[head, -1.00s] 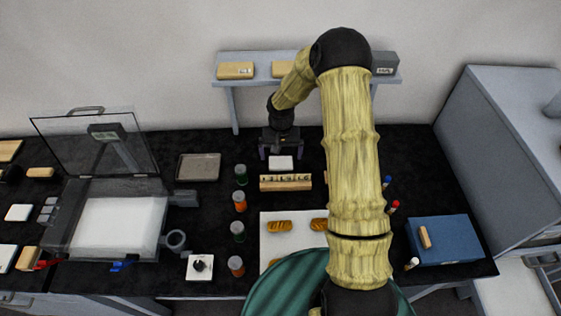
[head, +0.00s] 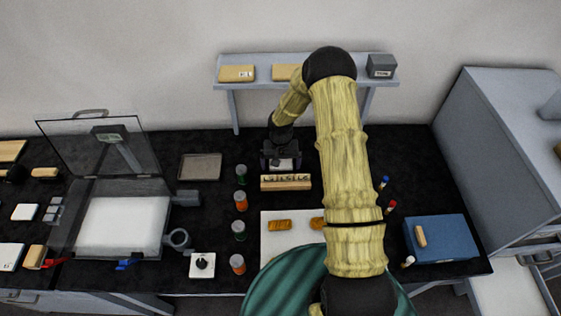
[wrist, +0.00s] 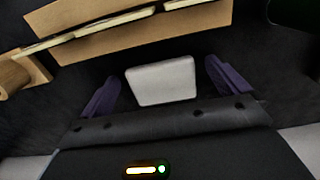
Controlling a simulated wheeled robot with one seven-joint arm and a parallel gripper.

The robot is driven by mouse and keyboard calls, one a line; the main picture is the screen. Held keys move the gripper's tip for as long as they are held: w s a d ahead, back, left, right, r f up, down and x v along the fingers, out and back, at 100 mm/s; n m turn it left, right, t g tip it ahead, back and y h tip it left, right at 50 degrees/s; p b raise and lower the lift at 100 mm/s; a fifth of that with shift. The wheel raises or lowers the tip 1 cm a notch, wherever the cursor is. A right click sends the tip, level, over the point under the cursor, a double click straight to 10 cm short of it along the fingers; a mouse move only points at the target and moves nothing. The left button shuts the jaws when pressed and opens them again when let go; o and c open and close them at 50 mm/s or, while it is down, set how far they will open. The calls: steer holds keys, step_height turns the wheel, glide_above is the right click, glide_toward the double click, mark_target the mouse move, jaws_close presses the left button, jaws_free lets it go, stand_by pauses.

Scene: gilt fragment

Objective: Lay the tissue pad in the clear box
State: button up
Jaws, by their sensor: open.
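A small white block, which looks like the tissue pad (head: 286,164), lies on the black bench behind a wooden rack. In the wrist view the white pad (wrist: 163,82) sits between the two purple fingers of my gripper (wrist: 164,84), with a gap on each side. In the head view my gripper (head: 281,160) is low over the pad and partly hides it. My gripper is open and holds nothing. The clear box (head: 76,235) stands at the left, with its transparent lid (head: 98,155) raised and a white surface inside.
The wooden rack (head: 286,182) with slots lies just in front of the pad. Several capped jars (head: 241,201) stand to its left. A grey tray (head: 200,167) lies between jars and box. A shelf (head: 305,83) rises behind. A blue box (head: 440,243) is at right.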

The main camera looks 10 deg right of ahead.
stand_by(0.5)
steer(key=c, duration=1.1)
steer(key=shift+o, duration=0.2)
steer(key=shift+r, duration=0.1)
step_height(320, 180, up, 28)
steer(key=b, duration=0.5)
